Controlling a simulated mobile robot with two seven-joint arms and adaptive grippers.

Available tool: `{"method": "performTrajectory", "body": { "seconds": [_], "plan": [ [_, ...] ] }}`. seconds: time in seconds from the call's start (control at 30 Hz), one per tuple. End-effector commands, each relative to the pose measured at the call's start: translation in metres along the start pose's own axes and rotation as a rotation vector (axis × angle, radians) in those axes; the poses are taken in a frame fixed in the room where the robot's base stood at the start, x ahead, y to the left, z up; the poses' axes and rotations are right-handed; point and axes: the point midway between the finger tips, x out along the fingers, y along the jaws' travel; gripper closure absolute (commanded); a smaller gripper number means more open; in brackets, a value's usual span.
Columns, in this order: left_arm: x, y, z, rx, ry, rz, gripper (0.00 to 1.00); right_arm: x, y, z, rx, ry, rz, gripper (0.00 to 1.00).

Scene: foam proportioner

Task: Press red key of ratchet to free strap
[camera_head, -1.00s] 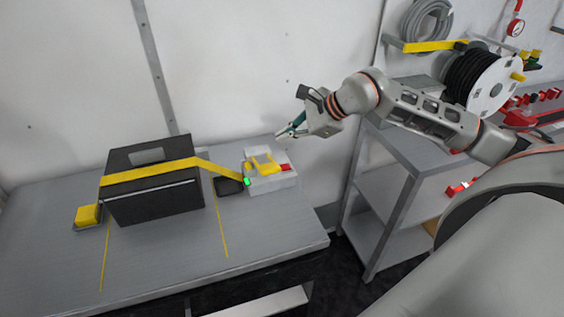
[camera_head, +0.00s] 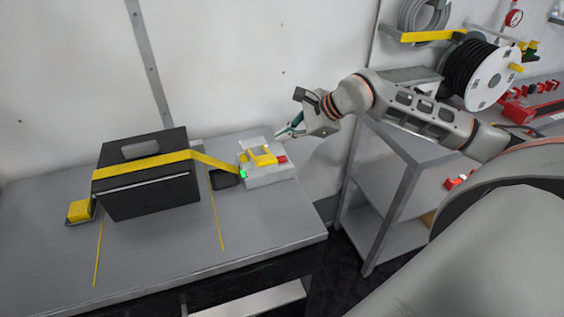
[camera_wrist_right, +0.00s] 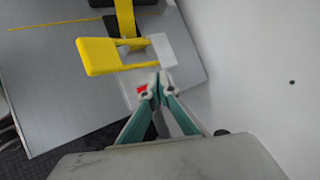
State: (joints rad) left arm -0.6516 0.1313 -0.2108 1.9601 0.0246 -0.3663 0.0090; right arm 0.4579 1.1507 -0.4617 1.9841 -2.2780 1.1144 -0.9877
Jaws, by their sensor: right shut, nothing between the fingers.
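The ratchet (camera_head: 262,155) sits on a light grey block at the right end of the bench, with a yellow handle frame. Its red key (camera_head: 281,159) is at the block's right side; it also shows in the right wrist view (camera_wrist_right: 141,89), partly hidden by a finger. A yellow strap (camera_head: 150,164) runs from the ratchet over a black case (camera_head: 150,190) to a yellow end piece (camera_head: 79,211) at left. My right gripper (camera_head: 279,137) is shut and empty, above and behind the key. Contact with the key cannot be told. My left gripper is not in view.
A green light (camera_head: 242,174) glows at the ratchet's left side. A grey shelf (camera_head: 420,150) with a hose reel (camera_head: 480,75) stands at right, under my right arm. The wall is close behind the bench. The bench front (camera_head: 190,250) is clear.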

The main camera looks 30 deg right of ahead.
Motion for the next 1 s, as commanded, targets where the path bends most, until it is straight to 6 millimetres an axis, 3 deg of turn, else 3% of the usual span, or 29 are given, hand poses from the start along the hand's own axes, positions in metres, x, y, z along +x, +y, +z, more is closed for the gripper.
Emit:
{"method": "performTrajectory", "body": {
  "seconds": [0.17, 0.37, 0.53, 1.0],
  "plan": [
    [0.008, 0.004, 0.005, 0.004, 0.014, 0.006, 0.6, 0.02, 0.015, -0.015, 0.001, 0.0, 0.001, 1.0],
    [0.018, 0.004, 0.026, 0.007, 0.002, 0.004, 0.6, 0.034, 0.025, -0.025, -0.001, 0.001, 0.0, 1.0],
    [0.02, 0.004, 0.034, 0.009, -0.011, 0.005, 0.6, 0.036, 0.026, -0.026, -0.001, 0.0, -0.001, 1.0],
    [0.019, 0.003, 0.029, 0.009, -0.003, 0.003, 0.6, 0.035, 0.025, -0.026, -0.001, 0.0, -0.001, 1.0]
  ]
}}
